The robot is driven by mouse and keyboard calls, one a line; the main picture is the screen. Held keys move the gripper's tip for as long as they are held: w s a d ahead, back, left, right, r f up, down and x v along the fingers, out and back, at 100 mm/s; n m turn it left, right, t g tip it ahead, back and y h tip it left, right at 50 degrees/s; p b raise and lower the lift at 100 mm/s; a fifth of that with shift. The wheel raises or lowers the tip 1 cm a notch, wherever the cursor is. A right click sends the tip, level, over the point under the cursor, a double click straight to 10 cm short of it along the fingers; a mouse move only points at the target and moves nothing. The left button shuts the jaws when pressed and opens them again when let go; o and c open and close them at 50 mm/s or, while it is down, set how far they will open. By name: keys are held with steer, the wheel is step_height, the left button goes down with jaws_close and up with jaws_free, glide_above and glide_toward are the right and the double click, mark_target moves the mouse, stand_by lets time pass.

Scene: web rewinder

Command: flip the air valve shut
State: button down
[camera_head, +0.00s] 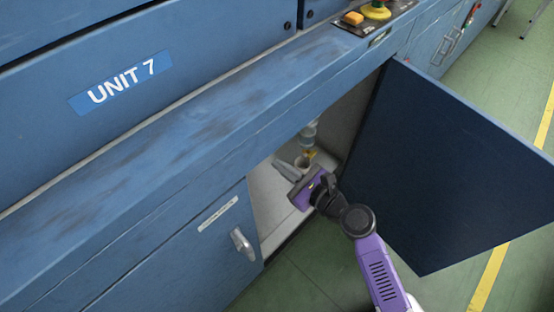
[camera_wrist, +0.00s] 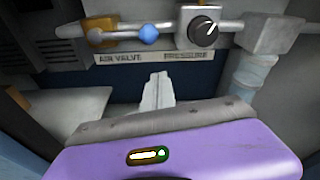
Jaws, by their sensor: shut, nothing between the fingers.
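The air valve (camera_wrist: 100,32) is a brass-coloured body on a grey pipe at the upper left of the wrist view. Its blue handle (camera_wrist: 148,35) lies to the right, along the pipe. A label reading AIR VALVE (camera_wrist: 124,59) is below it. My gripper (camera_wrist: 160,76) is shut and empty, its tips pointing at the panel below the handle and apart from it. In the head view my gripper (camera_head: 278,163) reaches into the open cabinet, where the valve's handle cannot be made out.
A pressure knob (camera_wrist: 204,32) sits right of the handle, above a PRESSURE label (camera_wrist: 187,56). A grey fitting and hose (camera_wrist: 252,72) are at the right. The open cabinet door (camera_head: 450,165) stands right of my arm. The closed cabinet door with a handle (camera_head: 243,243) is at the left.

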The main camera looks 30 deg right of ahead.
steer(key=shift+w+a+r+p, duration=0.1)
steer(key=shift+a+r, duration=0.05)
steer(key=shift+r, duration=0.45)
steer(key=shift+w+a+r+p, duration=0.1)
steer(key=shift+w+a+r, duration=0.1)
steer(key=shift+r, duration=0.4)
steer(key=shift+w+a+r+p, duration=0.1)
steer(key=shift+a+r, duration=0.05)
steer(key=shift+r, duration=0.45)
steer(key=shift+r, duration=0.1)
